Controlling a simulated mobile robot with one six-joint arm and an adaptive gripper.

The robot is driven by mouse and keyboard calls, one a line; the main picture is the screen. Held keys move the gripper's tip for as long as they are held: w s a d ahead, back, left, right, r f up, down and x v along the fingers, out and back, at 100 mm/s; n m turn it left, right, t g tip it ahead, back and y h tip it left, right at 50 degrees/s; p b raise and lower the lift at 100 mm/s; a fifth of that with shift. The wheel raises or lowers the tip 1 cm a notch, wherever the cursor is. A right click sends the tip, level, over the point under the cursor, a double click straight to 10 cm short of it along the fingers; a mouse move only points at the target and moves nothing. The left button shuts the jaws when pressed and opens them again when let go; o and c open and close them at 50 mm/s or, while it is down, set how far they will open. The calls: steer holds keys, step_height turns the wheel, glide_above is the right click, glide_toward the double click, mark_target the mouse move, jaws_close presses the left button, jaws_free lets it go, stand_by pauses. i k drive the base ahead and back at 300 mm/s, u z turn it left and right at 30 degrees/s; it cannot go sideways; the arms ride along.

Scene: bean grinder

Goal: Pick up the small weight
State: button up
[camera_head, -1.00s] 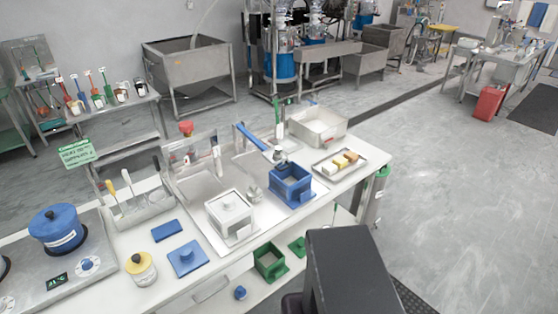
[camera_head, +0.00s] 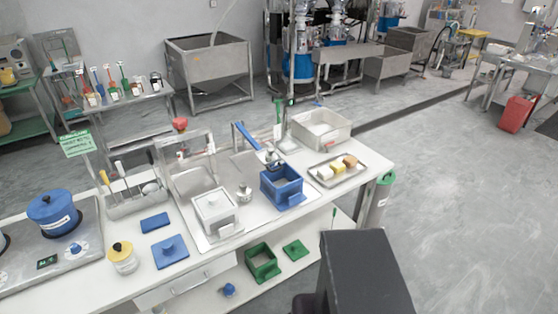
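A small silvery metal piece (camera_head: 244,193), which looks like the small weight, stands on the metal tray on the white bench. It is between the white lidded box (camera_head: 214,211) and the blue open box (camera_head: 281,186). Another small metallic shape (camera_head: 269,158) is behind the blue box, by the end of a blue handle (camera_head: 246,136); I cannot tell what it is. My gripper does not show in this view.
The white bench (camera_head: 120,288) also holds a blue pot (camera_head: 53,213), a yellow-lidded jar (camera_head: 122,259), a blue lid (camera_head: 170,251) and a tray of blocks (camera_head: 354,177). A green box (camera_head: 262,262) is on the lower shelf.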

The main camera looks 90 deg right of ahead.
mark_target(270, 156)
steer(key=k, duration=2.1)
steer(key=z, duration=2.15)
steer(key=i, duration=0.65)
steer(key=u, duration=0.25)
